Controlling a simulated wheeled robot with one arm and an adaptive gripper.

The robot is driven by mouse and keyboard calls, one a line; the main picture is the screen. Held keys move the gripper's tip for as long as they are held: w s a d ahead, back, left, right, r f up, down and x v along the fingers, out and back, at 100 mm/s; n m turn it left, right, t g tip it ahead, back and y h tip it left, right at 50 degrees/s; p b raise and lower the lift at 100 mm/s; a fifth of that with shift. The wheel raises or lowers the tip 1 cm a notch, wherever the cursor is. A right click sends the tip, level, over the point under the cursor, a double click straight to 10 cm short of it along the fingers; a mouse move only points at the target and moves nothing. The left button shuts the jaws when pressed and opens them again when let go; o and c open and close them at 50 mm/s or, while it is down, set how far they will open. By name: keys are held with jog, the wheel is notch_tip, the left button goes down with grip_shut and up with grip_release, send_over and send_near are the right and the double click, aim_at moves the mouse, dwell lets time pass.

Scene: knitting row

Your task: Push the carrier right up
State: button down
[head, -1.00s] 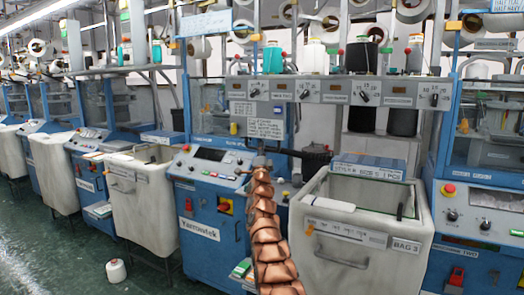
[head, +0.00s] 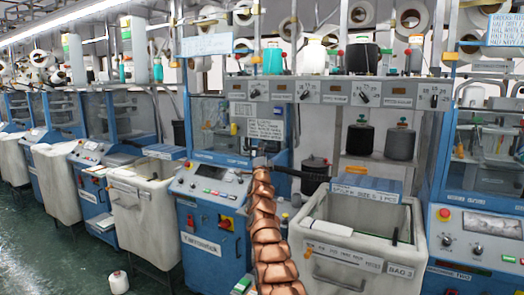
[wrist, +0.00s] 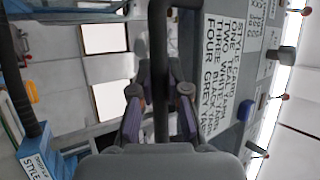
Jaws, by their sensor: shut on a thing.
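The carrier appears to be the wide grey knobbed panel (head: 318,88) across the middle of the head view, with jars and cones along its top and a style card (head: 264,130) hanging below. A dark bar (wrist: 158,40) runs lengthwise through the wrist view, just beside the style card (wrist: 215,75), and bends at its far end. My gripper (wrist: 160,92) is shut around this bar, one finger on each side. In the head view the gripper cannot be made out clearly; my copper-coloured arm reaches up to below the card.
A pale bin (head: 345,262) labelled BAG 3 stands front right, with a blue style box (head: 366,188) at its back. Two dark cones (head: 400,143) sit on a shelf below the panel. Spools (head: 411,18) hang above it. Blue machine consoles (head: 210,195) flank it.

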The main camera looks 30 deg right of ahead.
jog(key=shift+s+a+r, duration=0.1)
jog(key=shift+s+r, duration=0.05)
jog(key=shift+r, duration=0.3)
jog(key=c, duration=1.1)
grip_release()
jog(key=shift+f, duration=0.1)
jog(key=shift+c, duration=0.2)
jog(key=shift+f, duration=0.25)
